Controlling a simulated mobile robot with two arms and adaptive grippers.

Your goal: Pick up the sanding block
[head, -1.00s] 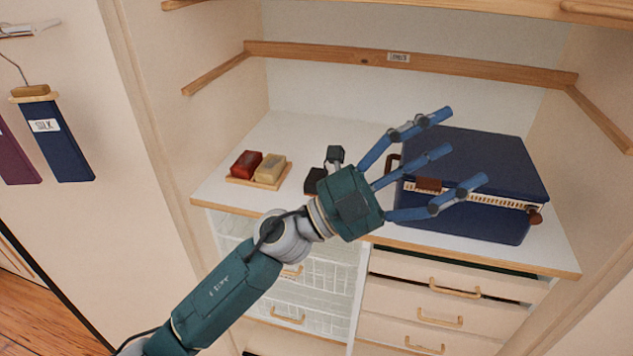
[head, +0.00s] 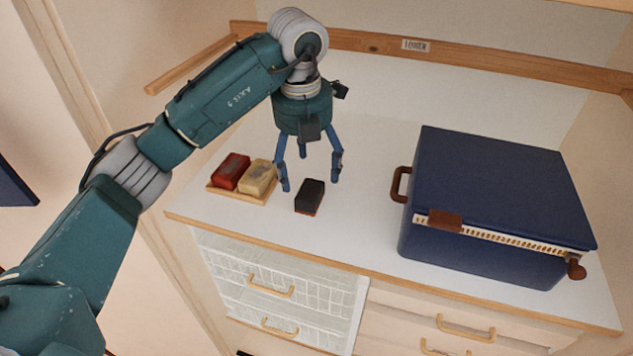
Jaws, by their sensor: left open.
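The sanding block, as I take it, is the small dark block (head: 310,195) with a thin orange-brown edge underneath. It lies on the white top of the cabinet, left of the blue case. My left gripper (head: 310,183) points down over the top just behind and above the block, its blue fingers spread and empty. The fingertips show to the left and right of the block's far end; whether they touch it I cannot tell. My right gripper is not in view.
A wooden tray (head: 240,195) with a red block (head: 231,171) and a tan block (head: 258,177) sits close left of the fingers. A large blue case (head: 495,200) with a brown handle stands to the right. White surface (head: 365,215) is clear between block and case.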

